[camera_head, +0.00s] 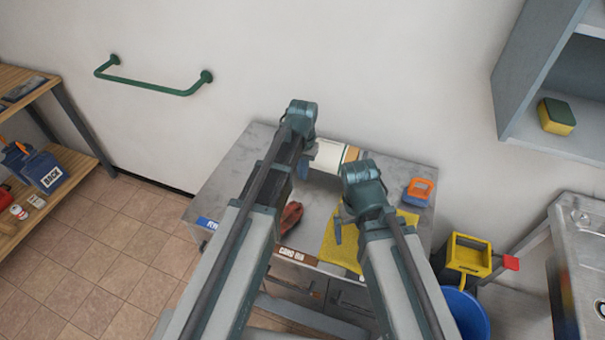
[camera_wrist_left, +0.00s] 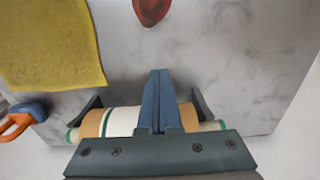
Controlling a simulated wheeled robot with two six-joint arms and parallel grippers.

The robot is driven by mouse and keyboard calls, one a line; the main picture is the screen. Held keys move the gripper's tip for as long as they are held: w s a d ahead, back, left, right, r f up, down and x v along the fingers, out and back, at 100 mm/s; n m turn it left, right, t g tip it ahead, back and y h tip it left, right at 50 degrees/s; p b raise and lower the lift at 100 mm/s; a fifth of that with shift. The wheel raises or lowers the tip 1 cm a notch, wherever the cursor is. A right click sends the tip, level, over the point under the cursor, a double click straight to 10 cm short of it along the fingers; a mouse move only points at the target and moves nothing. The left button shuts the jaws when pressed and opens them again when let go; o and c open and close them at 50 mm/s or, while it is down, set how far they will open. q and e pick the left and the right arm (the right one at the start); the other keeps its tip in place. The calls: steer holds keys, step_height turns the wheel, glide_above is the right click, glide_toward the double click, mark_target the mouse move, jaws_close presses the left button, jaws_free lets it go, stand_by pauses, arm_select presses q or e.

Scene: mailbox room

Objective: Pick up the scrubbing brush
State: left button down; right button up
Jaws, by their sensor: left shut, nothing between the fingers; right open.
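An orange and blue thing (camera_head: 418,190), which looks like the scrubbing brush with an orange loop handle, sits at the right end of the grey cabinet top (camera_head: 240,165). It also shows at the left edge of the left wrist view (camera_wrist_left: 18,119), partly cut off. My left gripper (camera_wrist_left: 160,75) is shut and empty over the cabinet top, apart from the brush; in the head view its fingers (camera_head: 303,168) are mostly hidden by my arm. My right gripper (camera_head: 338,226) is open above the yellow cloth, to the left of the brush, its fingers partly hidden.
A yellow cloth (camera_head: 340,245), a reddish-brown thing (camera_head: 291,217) and a cream and brown roll (camera_head: 330,158) lie on the cabinet top. The wall is close behind. A yellow wringer (camera_head: 468,256) over a blue bucket (camera_head: 465,312) and a sink (camera_head: 585,225) stand to the right.

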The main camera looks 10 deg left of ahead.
mark_target(303, 196)
arm_select(q)
step_height(303, 196, down, 8)
steer(key=b, duration=0.7)
arm_select(e)
step_height(303, 196, down, 8)
arm_select(q)
steer(key=s, duration=0.2)
steer(key=s+r, duration=0.1)
steer(key=s, duration=0.1)
steer(key=shift+a+p, duration=0.4)
arm_select(e)
steer(key=shift+r, duration=0.45)
